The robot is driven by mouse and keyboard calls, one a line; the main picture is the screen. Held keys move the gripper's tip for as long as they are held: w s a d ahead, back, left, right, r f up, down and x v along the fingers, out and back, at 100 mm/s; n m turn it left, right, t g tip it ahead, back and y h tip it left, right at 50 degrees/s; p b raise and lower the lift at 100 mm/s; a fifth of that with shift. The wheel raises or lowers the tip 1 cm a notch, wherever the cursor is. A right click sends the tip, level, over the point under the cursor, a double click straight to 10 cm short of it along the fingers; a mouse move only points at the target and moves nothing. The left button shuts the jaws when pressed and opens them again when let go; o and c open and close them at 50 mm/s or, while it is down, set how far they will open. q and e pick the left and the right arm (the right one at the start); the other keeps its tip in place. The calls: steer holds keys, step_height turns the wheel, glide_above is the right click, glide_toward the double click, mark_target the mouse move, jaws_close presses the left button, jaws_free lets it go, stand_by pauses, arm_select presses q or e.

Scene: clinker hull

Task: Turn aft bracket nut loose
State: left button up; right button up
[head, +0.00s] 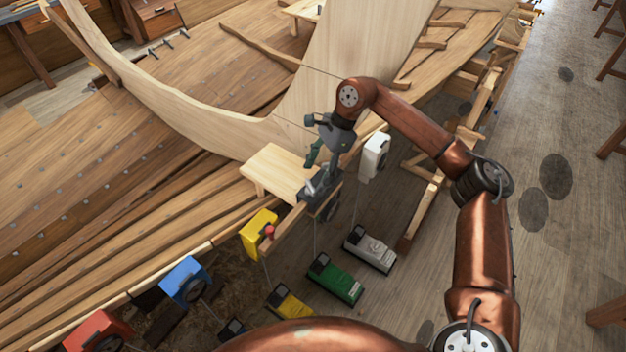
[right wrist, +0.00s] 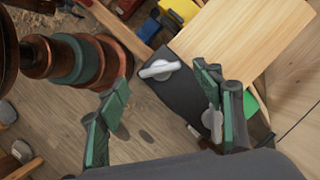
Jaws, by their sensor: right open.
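A dark grey bracket (head: 318,192) is at the edge of a pale wooden board (head: 277,170) beside the hull. The right wrist view shows the bracket (right wrist: 178,92) with two light grey wing nuts on it. One nut (right wrist: 158,70) lies in the gap between my fingers, beyond their tips; the other nut (right wrist: 211,122) is beside the right-hand finger. I cannot tell which is the aft one. My right gripper (head: 320,158), with green fingers, is open above the bracket; it also shows in the right wrist view (right wrist: 163,92). Contact with a nut is not clear. My left gripper is out of view.
A yellow box (head: 259,233), a blue box (head: 185,281) and a red box (head: 97,330) line the hull's lower edge. A white box (head: 374,156) is right of the gripper. Green (head: 334,279) and grey (head: 369,249) boxes stand on the floor. Floor at far right is mostly clear.

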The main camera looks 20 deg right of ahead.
steer(key=v, duration=0.9)
steer(key=shift+f, duration=0.1)
